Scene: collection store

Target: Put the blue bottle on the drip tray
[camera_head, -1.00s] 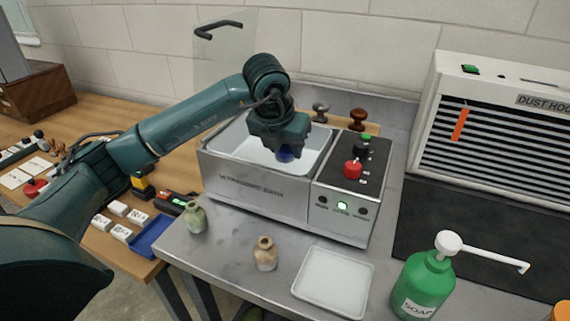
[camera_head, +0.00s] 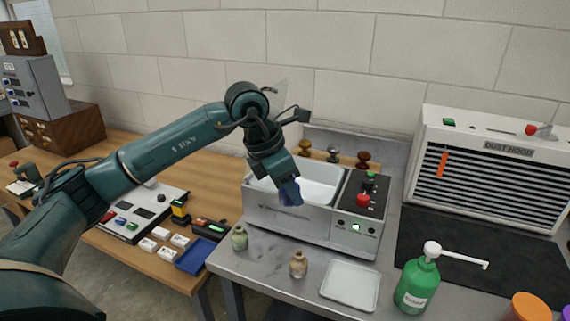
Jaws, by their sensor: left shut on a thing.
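The fingers hide part of the bottle. The drip tray (camera_head: 350,286) is a white, shallow, empty rectangle on the grey bench, to the right of and nearer than the gripper. The ultrasonic bath (camera_head: 285,219) is a metal box with an open white basin and a control panel with a lit green light. My right gripper is not in view.
A green bottle (camera_head: 240,238) and a tan bottle (camera_head: 298,265) stand on the bench left of the tray. A green soap pump bottle (camera_head: 417,287) stands right of it. The dust hood (camera_head: 492,170) is at the back right.

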